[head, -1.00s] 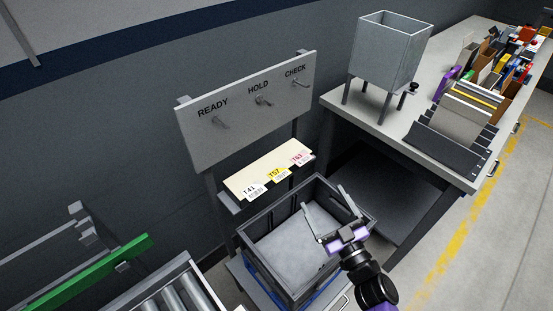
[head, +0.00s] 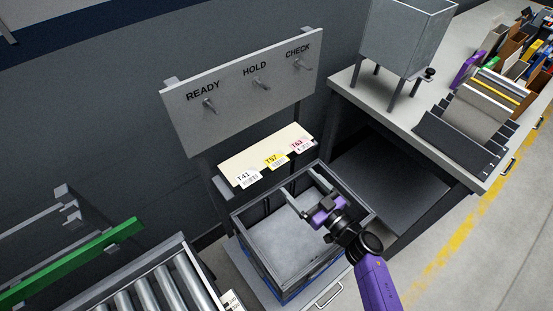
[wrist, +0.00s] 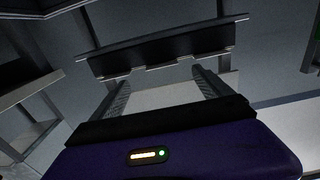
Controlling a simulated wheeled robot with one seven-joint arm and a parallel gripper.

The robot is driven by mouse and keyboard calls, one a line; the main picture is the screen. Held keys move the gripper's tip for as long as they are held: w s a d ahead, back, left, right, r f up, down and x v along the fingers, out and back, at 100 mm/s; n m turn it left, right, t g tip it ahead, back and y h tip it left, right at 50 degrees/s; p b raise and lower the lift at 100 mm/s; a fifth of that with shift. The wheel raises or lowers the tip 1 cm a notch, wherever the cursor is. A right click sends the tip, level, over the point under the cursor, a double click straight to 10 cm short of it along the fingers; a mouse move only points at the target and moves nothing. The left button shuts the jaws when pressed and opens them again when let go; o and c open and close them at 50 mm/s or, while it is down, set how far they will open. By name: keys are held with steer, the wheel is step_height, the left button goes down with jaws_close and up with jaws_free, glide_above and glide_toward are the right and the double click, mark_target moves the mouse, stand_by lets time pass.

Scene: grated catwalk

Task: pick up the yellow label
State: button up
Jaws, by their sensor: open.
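The yellow label (head: 276,162), marked T57, sits at the front edge of a cream ledge (head: 262,150) in the head view. The white T41 label (head: 246,178) is to its left and the pink T63 label (head: 301,145) to its right. My gripper (head: 302,197) is open and empty above the grey crate, in front of and below the labels. In the wrist view my gripper's open fingers (wrist: 160,78) point toward a dark ledge with pale strips along its lower edge. I cannot tell the labels apart there.
The grey crate (head: 355,258) stands under my gripper. A board with READY, HOLD and CHECK pegs (head: 243,92) rises behind the ledge. A workbench (head: 400,117) with a metal hopper (head: 407,42) is at right, rollers (head: 165,285) at lower left.

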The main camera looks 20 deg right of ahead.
mark_target(277, 161)
steer(key=x, duration=0.7)
steer(key=shift+a+r, duration=0.1)
steer(key=shift+a, duration=0.05)
steer(key=c, duration=1.4)
steer(key=shift+r, duration=0.15)
